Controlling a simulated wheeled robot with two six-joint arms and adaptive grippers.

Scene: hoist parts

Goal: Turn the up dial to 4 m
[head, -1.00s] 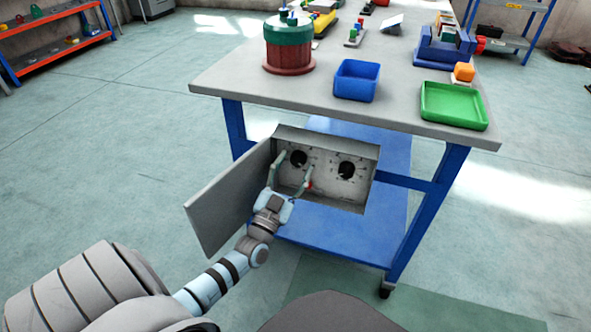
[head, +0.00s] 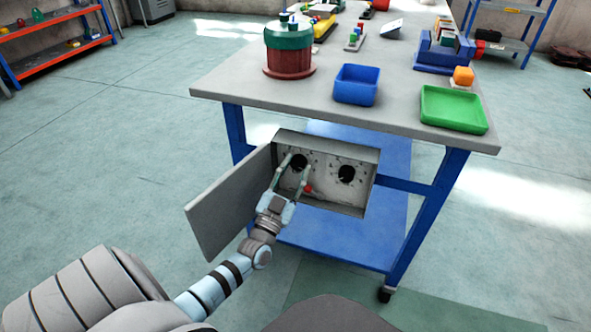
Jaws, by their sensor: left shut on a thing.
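An open grey box (head: 330,202) under the front of the workbench holds two black dials. The left dial (head: 299,161) is between the fingers of my left gripper (head: 295,162), which is shut on it. The right dial (head: 346,174) is free, with nothing touching it. Small marks surround the dials but are too small to read, so I cannot tell which is the up dial or its setting. A small red spot (head: 308,188) shows low on the panel beside my finger. My right gripper is not in view.
The box's door (head: 230,205) stands open to the left, close to my left arm. The workbench top (head: 395,118) above carries a blue bin (head: 356,84), a green tray (head: 454,108) and a green and red drum (head: 289,50). A blue lower shelf (head: 330,245) lies below.

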